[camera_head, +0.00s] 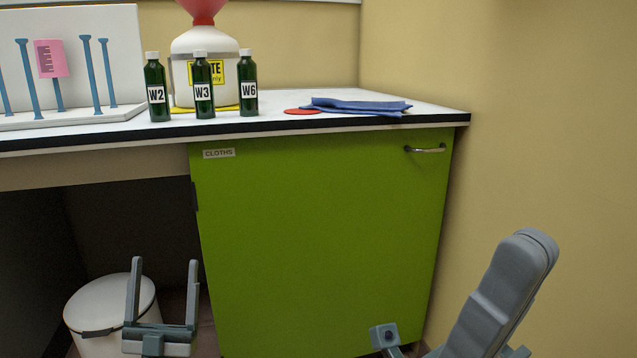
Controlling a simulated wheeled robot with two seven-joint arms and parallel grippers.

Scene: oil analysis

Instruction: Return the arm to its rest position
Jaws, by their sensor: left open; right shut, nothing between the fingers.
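My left gripper (163,264) is at the lower left of the head view. Its two grey fingers point up and stand wide apart with nothing between them, in front of a white bin. My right gripper (535,246) is at the lower right, close to the camera. Its grey fingers lie together, tilted up to the right, with nothing seen in them. It is in front of the yellow wall, right of the green cabinet. Most of both arms is out of view below the frame.
Above the green cabinet (320,230) runs a white counter (435,112). On it stand several green bottles (202,85), a white waste container (205,45) with a red funnel, a rack (75,118), a red disc (301,111) and blue cloths (355,106). The bin (98,305) stands below.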

